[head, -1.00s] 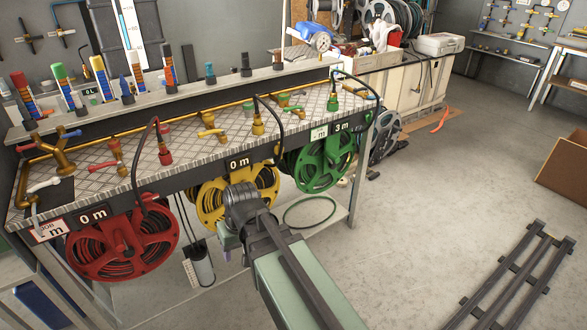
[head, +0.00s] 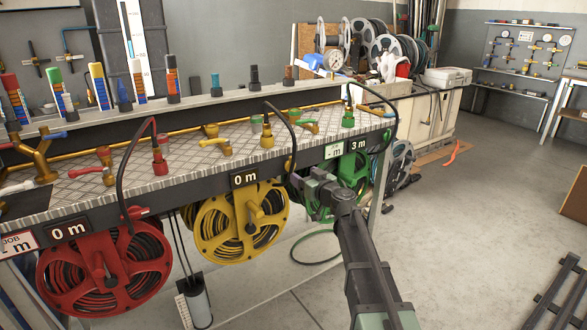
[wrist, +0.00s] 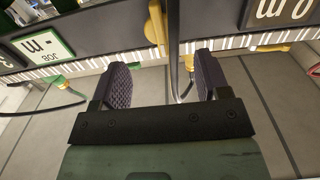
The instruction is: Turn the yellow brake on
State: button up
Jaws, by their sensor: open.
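My gripper (head: 312,190) is in front of the bench edge, between the yellow reel (head: 241,222) and the green reel (head: 352,172). In the wrist view my gripper (wrist: 161,70) is open, its two dark ribbed fingers apart with nothing held. Beyond the fingertips, a yellow upright piece (wrist: 155,26) stands on the bench's front face; it looks like the yellow brake, though I cannot confirm this. A dark hose runs down beside it. In the head view I cannot make out this piece clearly. The sign above the yellow reel reads 0 m (head: 245,178).
A red reel (head: 105,268) hangs to the left. Black hoses loop over the bench front, one close to my gripper. Valves stand on the bench top, including a yellow-handled one (head: 218,141). A grey cylinder (head: 194,300) hangs below. The floor at right is largely open.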

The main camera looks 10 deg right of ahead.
aim_at(293, 168)
jog(key=x, duration=0.8)
jog(key=c, duration=0.9)
jog(key=shift+m, duration=0.4)
jog(key=m, duration=0.3)
jog(key=shift+m, duration=0.3)
jog(key=m, duration=0.4)
jog(key=shift+m, duration=0.3)
jog(key=m, duration=0.4)
jog(key=shift+m, duration=0.3)
jog(key=m, duration=0.4)
jog(key=shift+m, duration=0.3)
